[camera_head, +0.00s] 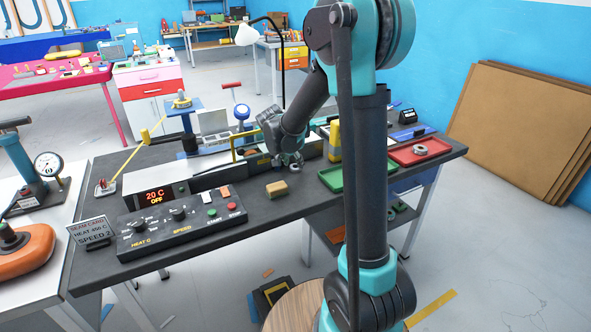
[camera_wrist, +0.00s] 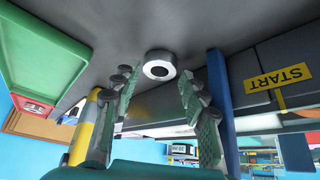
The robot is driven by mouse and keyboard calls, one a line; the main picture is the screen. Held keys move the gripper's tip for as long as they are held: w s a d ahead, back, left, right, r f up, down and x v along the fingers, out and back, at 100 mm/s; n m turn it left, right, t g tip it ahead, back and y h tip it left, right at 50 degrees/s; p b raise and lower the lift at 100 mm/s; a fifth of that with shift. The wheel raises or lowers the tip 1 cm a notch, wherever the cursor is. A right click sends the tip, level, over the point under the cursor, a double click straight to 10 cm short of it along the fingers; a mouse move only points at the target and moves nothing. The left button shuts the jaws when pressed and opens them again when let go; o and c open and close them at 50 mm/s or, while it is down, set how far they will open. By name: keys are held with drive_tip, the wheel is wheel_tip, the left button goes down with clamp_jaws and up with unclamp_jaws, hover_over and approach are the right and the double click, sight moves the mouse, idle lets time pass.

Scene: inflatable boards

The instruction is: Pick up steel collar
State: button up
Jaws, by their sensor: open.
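A steel collar (camera_wrist: 159,67), a short grey ring with a hole, lies on the dark worktop just beyond my fingertips in the wrist view. It also shows in the head view (camera_head: 296,168), close beside my gripper. My gripper (camera_wrist: 157,84) is open, with one finger on each side of the picture and the collar lined up with the gap between them. Nothing is held. In the head view my gripper (camera_head: 286,159) hangs low over the bench, and its fingers partly hide the area around the collar.
A tan block (camera_head: 277,189) lies in front of the collar. A green tray (camera_head: 333,181) and a red tray (camera_head: 440,147) holding a grey ring (camera_head: 420,150) are to the right. A yellow post (camera_head: 334,140) stands near my gripper. The control box (camera_head: 150,238) is front left.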

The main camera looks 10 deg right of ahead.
drive_tip(key=shift+x, duration=0.95)
drive_tip(key=c, duration=0.9)
drive_tip(key=shift+o, duration=0.2)
drive_tip(key=shift+r, duration=0.15)
